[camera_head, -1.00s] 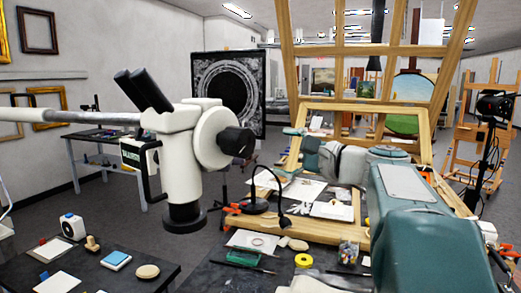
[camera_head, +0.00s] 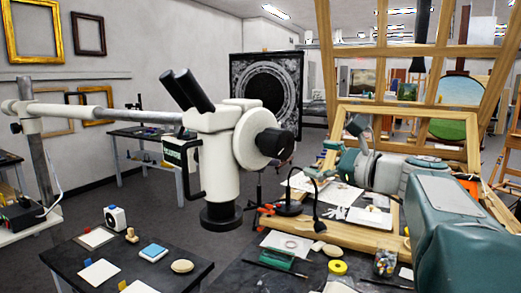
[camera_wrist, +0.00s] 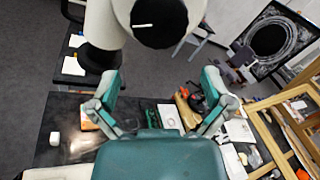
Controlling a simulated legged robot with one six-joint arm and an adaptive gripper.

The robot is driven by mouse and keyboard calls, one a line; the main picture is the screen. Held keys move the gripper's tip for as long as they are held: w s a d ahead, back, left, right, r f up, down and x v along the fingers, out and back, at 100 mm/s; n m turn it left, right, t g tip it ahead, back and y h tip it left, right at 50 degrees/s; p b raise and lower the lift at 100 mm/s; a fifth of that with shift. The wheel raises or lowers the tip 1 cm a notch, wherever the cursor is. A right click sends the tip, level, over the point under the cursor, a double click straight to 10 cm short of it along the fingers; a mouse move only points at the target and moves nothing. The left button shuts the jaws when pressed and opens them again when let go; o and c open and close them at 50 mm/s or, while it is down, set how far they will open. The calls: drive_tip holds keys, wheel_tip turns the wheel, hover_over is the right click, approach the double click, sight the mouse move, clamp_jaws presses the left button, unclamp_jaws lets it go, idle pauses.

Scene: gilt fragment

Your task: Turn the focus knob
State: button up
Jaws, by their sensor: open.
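The focus knob (camera_head: 275,143) is a black round knob on the right side of a white stereo microscope head (camera_head: 220,150) with black eyepieces. In the wrist view the knob (camera_wrist: 158,22) shows large at the top, with a white mark on its face. My gripper (camera_head: 337,150) is to the right of the knob in the head view, apart from it. In the wrist view my gripper (camera_wrist: 160,80) has its two teal fingers spread wide with nothing between them. The knob appears beyond and above the fingertips there.
The microscope hangs on a horizontal boom from a post (camera_head: 38,155) at left. A dark table (camera_head: 130,250) with small items stands below left. A wooden frame (camera_head: 470,125) and a cluttered worktable with a black lamp (camera_head: 290,208) are near my arm.

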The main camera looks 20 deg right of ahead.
sight(288, 151)
drive_tip(key=x, duration=1)
drive_tip(key=shift+s, duration=0.1)
drive_tip(key=c, duration=0.8)
